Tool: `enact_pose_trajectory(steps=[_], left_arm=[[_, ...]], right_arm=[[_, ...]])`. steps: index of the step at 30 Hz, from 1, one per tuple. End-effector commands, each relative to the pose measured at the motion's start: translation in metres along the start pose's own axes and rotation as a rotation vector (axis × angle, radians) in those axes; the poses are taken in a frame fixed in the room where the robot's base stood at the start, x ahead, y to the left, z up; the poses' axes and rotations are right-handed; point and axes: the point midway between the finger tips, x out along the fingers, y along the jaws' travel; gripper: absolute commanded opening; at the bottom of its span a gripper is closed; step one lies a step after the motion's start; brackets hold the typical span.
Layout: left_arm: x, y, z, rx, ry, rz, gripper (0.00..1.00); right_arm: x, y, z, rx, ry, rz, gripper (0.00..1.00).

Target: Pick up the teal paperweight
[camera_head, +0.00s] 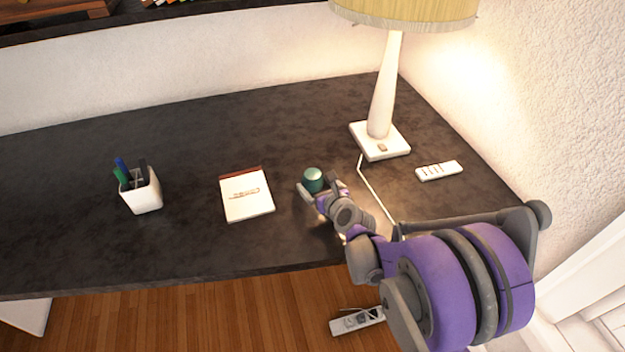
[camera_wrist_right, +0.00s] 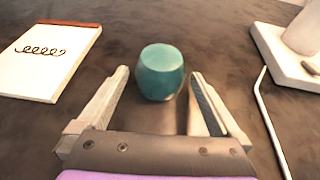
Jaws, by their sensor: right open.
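The teal paperweight (camera_head: 313,179) is a small rounded block standing on the dark desk, right of the notepad. In the right wrist view the paperweight (camera_wrist_right: 160,72) sits just beyond and between the fingertips, with dark desk showing between it and each finger. My right gripper (camera_head: 318,190) reaches in from the lower right, low over the desk; in the right wrist view the gripper (camera_wrist_right: 159,76) is open and empty. My left gripper is not in view.
A notepad (camera_head: 246,196) lies left of the paperweight, with a white pen cup (camera_head: 143,192) farther left. A lamp (camera_head: 381,139) stands behind right, its white cord (camera_head: 374,188) running near my right arm. A remote (camera_head: 438,170) lies at right. A power strip (camera_head: 357,321) is on the floor.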

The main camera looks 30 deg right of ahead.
Motion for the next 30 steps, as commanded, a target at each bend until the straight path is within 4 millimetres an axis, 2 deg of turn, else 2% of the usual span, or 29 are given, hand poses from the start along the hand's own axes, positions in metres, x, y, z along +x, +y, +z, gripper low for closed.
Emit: enact_pose_trajectory(steps=[4, 12, 27, 29, 30], left_arm=[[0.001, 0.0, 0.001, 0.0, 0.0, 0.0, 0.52], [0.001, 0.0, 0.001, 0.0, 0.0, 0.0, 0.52], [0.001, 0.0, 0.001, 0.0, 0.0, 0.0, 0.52], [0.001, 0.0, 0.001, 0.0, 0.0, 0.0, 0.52], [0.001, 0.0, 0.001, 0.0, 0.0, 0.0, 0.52]], right_arm=[[0.016, 0.0, -0.001, 0.0, 0.0, 0.0, 1.0], [0.018, 0.0, -0.001, 0.0, 0.0, 0.0, 0.98], [0.018, 0.0, -0.001, 0.0, 0.0, 0.0, 0.08], [0.018, 0.0, -0.001, 0.0, 0.0, 0.0, 0.0], [0.018, 0.0, 0.0, 0.0, 0.0, -0.001, 0.0]])
